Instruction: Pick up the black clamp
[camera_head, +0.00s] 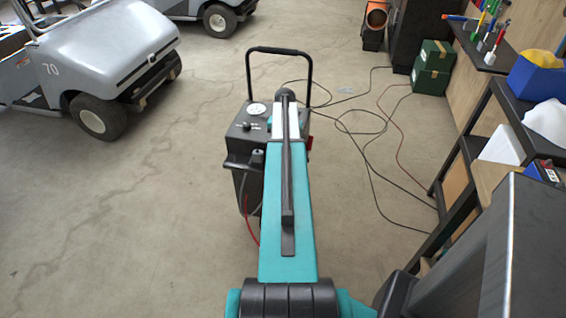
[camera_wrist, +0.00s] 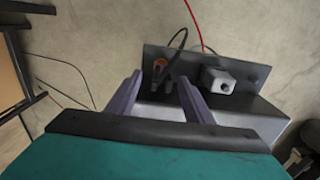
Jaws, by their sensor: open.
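In the wrist view, the two grey-purple fingers of my gripper (camera_wrist: 159,79) are apart, with their tips over the dark shelf of the charger cart. A small dark shape, which looks like the black clamp (camera_wrist: 167,82), sits between the fingertips near an orange ring. A black cable arches up from beside it. I cannot tell whether either finger touches it. A pale block with a round hole sits on the shelf to the right, outside the fingers. In the head view, the charger cart (camera_head: 240,131) stands beyond my arm, which hides my gripper and the clamp.
The cart has a tall black handle (camera_head: 278,50). Cables (camera_head: 375,135) lie on the floor to its right. Green boxes (camera_head: 432,68) and a shelving rack (camera_head: 480,120) stand at the right. A grey golf cart (camera_head: 105,50) is at the left. The floor between is clear.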

